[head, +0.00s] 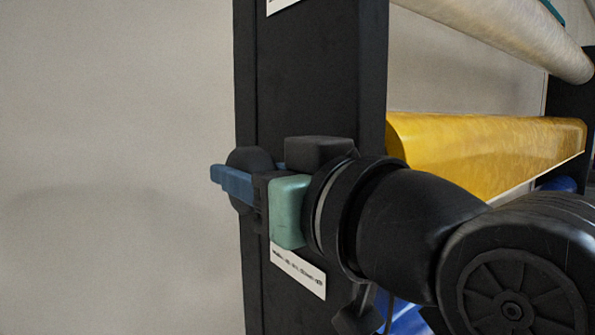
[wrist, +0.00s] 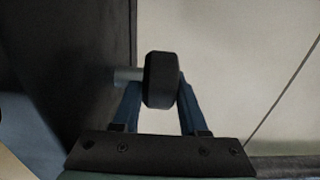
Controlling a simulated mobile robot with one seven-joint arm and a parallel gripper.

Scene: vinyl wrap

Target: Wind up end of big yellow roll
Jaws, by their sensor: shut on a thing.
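The big yellow roll (head: 470,150) lies level on the right of the black post in the head view. A sheet edge slants along its lower side. A black knob (head: 242,158) sticks out at the post's left side, on a short grey shaft in the wrist view. My gripper (head: 225,175) reaches across the post, its blue fingers on the knob. In the wrist view my gripper (wrist: 157,98) has one finger on each side of the knob (wrist: 160,78) and is shut on it. The roll's near end is partly hidden by the post and my arm.
The black post (head: 310,80) stands upright and carries white labels (head: 298,270). A pale roll (head: 510,35) hangs above the yellow one, and blue material (head: 405,318) shows below. The plain wall (head: 110,150) leaves free room on the left.

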